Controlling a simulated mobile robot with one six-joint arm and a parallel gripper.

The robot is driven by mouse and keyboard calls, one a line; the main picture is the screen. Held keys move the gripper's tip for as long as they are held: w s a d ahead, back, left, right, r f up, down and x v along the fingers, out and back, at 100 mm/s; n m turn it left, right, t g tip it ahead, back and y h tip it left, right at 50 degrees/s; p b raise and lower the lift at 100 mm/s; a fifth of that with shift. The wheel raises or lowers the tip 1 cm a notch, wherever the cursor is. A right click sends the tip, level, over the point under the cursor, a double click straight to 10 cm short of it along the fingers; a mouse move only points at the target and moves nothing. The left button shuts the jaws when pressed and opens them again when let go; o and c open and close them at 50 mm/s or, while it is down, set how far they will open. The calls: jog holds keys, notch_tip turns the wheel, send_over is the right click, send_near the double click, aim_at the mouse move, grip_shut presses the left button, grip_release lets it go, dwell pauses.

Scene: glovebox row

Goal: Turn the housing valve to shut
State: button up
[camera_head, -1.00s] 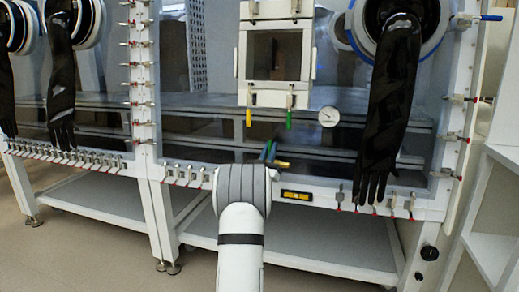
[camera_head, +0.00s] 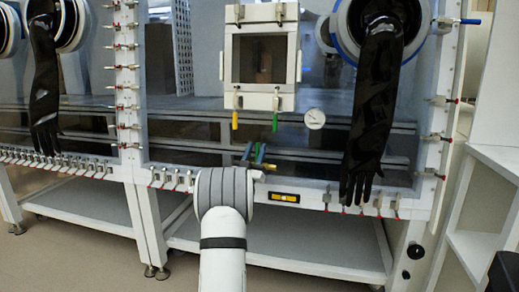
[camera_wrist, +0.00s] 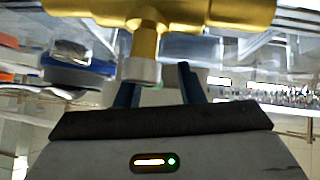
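A brass valve body (camera_wrist: 160,14) fills the top of the wrist view, with a short brass stem and a pale grey cap (camera_wrist: 140,72) at its end. In the head view the brass piece (camera_head: 266,166) shows small at the lower front of the glovebox, just beyond my arm. My gripper (camera_wrist: 157,80) has its two dark blue fingers apart, with the cap between them, nearer the left finger. Whether a finger touches it I cannot tell. In the head view the fingers (camera_head: 253,152) show beside the brass piece. The valve's handle is not clearly seen.
A hatch door (camera_head: 264,98) has a yellow lever (camera_head: 235,120) and a green lever (camera_head: 275,122) below it. A round gauge (camera_head: 315,119) is to their right. A black glove (camera_head: 376,110) hangs at the right. White shelving (camera_head: 490,200) stands at the far right.

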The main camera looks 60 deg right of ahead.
jog(key=shift+f, duration=0.1)
jog(key=p+v, duration=0.2)
jog(key=v, duration=0.5)
jog(key=shift+a+f, duration=0.2)
jog(key=shift+a, duration=0.1)
dwell(0.5)
